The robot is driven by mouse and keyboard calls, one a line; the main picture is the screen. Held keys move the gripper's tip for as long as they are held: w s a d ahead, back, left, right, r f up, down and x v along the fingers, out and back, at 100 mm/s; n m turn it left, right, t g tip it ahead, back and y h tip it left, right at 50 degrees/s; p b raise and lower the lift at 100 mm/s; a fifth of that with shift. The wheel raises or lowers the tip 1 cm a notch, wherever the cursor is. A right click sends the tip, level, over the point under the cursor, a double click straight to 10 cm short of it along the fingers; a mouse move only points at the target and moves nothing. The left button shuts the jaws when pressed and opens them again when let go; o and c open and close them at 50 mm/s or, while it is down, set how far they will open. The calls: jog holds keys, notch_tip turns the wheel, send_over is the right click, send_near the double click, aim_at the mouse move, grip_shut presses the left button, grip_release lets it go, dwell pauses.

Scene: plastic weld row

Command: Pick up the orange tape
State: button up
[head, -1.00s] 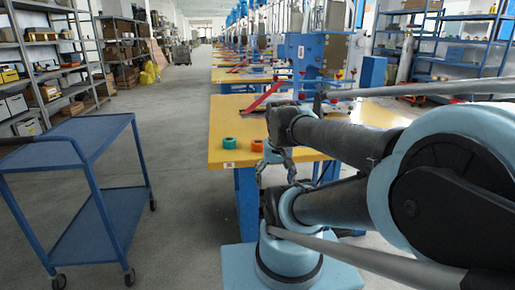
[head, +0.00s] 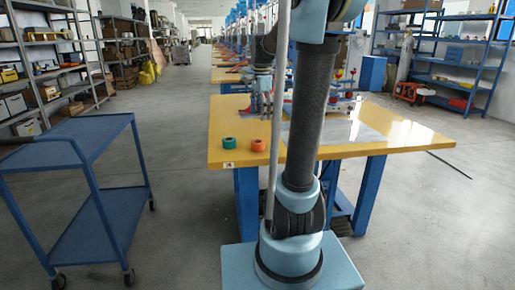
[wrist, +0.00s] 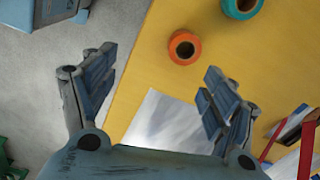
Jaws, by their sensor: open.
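The orange tape (head: 258,145) is a small roll on the yellow tabletop (head: 229,122), near its front edge. In the wrist view the orange tape (wrist: 174,50) lies flat with its hole showing, apart from my gripper and beyond the fingertips, towards the top of the picture. My gripper (wrist: 160,72) is open and empty above the table, its two fingers spread wide. In the head view my gripper (head: 264,104) points down behind the tape, partly hidden by my arm.
A green tape roll (head: 229,144) sits left of the orange one on the same table. A grey sheet (wrist: 165,122) and red-and-blue equipment (head: 338,97) are also on the table. A blue cart (head: 98,127) stands at the left, with clear floor between.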

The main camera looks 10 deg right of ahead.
jog(key=w+m, duration=0.2)
jog(key=w, duration=0.3)
send_over(258, 142)
jog(key=s, duration=0.2)
jog(key=shift+m, duration=0.4)
notch_tip(258, 142, down, 12)
jog(key=shift+w+r, duration=0.15)
jog(key=shift+r, duration=0.05)
jog(key=shift+a+f, duration=0.2)
jog(key=shift+f, duration=2.45)
jog(key=c, duration=1.2)
